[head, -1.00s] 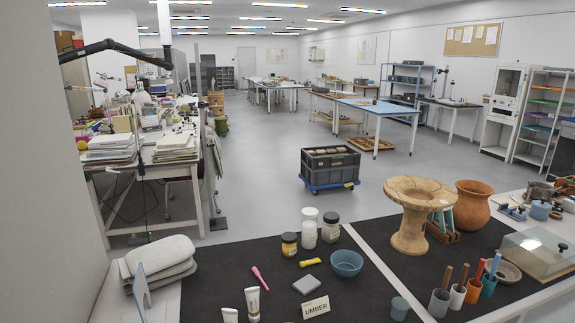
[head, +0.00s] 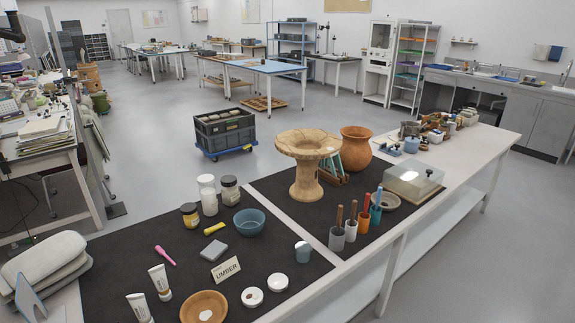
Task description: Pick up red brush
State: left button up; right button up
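Several small cups stand in a row on the dark mat at the right, each with a tool handle sticking up. A red-orange handle (head: 366,202) rises from the orange cup (head: 363,222); its lower end is hidden in the cup. Beside it a blue handle (head: 378,195) stands in the teal cup (head: 376,215). Brown handles rise from the grey cup (head: 337,240) and the white cup (head: 351,231). A pink-red slim tool (head: 165,255) lies flat on the left mat. I cannot tell from its shape whether it is a brush. Neither gripper is in view.
A pedestal bowl (head: 306,180), a terracotta pot (head: 356,148) and a clear-lidded box (head: 414,180) stand near the cups. Jars, a blue bowl (head: 249,221), tubes and an UMBER card (head: 225,270) occupy the left mat.

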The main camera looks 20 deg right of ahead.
aim_at(368, 199)
jog(key=i+l+z, duration=0.9)
jog(key=i+l, duration=0.15)
jog(key=j+u, duration=0.1)
jog(key=u, duration=0.4)
jog(key=j+u, duration=0.1)
jog(key=u, duration=0.85)
jog(key=z, duration=1.65)
jog(key=j+u, duration=0.4)
jog(key=i+l, duration=0.05)
jog(key=l, duration=0.05)
